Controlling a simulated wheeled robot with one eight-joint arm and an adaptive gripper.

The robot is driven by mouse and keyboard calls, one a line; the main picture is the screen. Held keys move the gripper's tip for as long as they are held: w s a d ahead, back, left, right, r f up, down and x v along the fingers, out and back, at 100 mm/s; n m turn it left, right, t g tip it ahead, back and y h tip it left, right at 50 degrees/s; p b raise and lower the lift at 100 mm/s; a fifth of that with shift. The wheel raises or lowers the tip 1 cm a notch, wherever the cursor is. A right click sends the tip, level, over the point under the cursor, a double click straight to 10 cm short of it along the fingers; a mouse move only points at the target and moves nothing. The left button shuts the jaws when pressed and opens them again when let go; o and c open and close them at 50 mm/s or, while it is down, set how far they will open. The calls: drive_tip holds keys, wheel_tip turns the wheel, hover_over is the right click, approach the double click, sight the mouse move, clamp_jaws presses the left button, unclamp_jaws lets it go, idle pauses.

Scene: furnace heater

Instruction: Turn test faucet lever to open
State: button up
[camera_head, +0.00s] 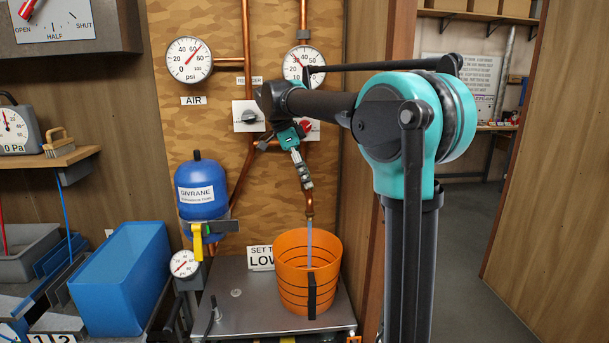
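A copper faucet spout (310,209) comes down above an orange bucket (293,248). A thin pale blue strip (309,240), which looks like running water, goes from the spout into the bucket. My gripper (305,182) points down and slightly right, with its fingertips just above the spout, at the faucet. I cannot tell whether it touches the faucet. The faucet lever is not clearly visible and seems hidden behind my gripper. The fingers look close together, but their gap and anything between them cannot be made out.
The bucket stands on a metal bench (240,308). A blue tank (202,192) with a yellow-handled valve (198,241) and a small gauge (185,263) are left of it. Copper pipes, an air gauge (190,60) and a regulator knob (249,117) are on the board behind. A blue bin (122,280) is further left.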

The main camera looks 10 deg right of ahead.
drive_tip(key=shift+r, duration=0.1)
drive_tip(key=v, duration=1.2)
drive_tip(key=shift+s, duration=0.1)
